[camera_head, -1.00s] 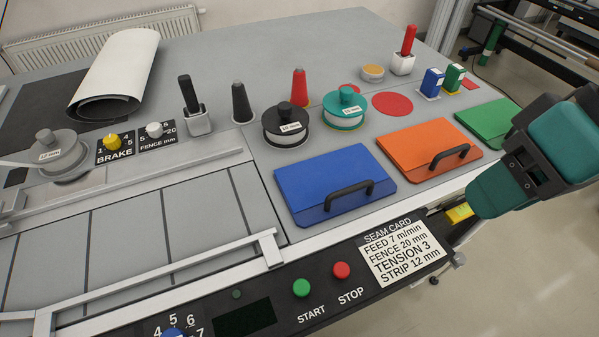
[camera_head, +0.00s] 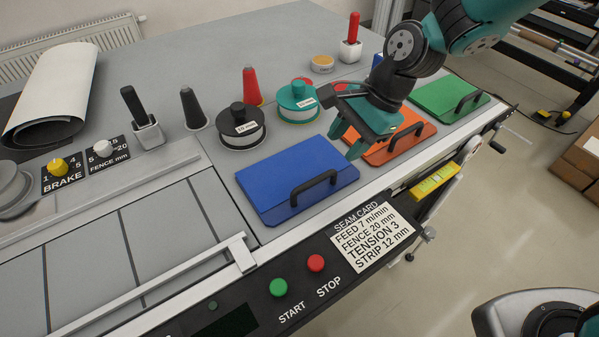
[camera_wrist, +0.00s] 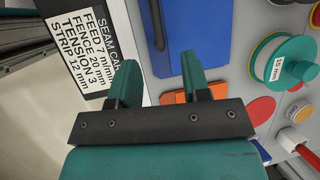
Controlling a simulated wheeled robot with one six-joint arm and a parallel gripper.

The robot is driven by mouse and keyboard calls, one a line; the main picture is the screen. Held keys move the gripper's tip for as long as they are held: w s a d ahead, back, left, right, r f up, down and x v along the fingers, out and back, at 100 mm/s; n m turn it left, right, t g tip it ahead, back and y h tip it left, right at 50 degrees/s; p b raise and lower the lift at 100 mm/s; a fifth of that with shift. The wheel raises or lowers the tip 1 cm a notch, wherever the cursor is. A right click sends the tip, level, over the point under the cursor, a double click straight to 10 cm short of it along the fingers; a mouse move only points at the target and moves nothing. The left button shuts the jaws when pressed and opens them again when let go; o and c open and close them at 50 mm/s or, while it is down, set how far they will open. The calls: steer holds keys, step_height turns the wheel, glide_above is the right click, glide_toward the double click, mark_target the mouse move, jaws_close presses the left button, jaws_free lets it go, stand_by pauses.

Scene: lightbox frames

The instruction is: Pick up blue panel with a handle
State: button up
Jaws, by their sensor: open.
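The blue panel (camera_head: 285,175) lies flat on the grey table in the head view, with a black bar handle (camera_head: 313,187) near its front edge. It also shows at the top of the wrist view (camera_wrist: 200,35), with part of its handle (camera_wrist: 157,22) at its left side. My gripper (camera_head: 352,147) is open and empty, above the gap between the blue panel and the orange panel, to the right of the blue handle. In the wrist view its two teal fingers (camera_wrist: 160,85) stand apart with nothing between them.
The orange panel (camera_head: 420,135) is partly hidden under my gripper. A green panel (camera_head: 435,98) lies further right. A black-lidded reel (camera_head: 238,128) and a teal reel (camera_head: 297,103) stand behind the blue panel. Start button (camera_head: 279,288) and stop button (camera_head: 316,263) sit on the front edge.

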mark_target(320, 177)
steer(key=x, duration=0.5)
steer(key=shift+s+a+f+p, duration=0.1)
steer(key=shift+p, duration=0.3)
steer(key=shift+s+p+x, duration=0.1)
steer(key=shift+p+x, duration=0.4)
steer(key=shift+x, duration=0.85)
steer(key=shift+s+p+x, duration=0.15)
steer(key=shift+p+x, duration=0.35)
steer(key=shift+x, duration=0.85)
jaws_close()
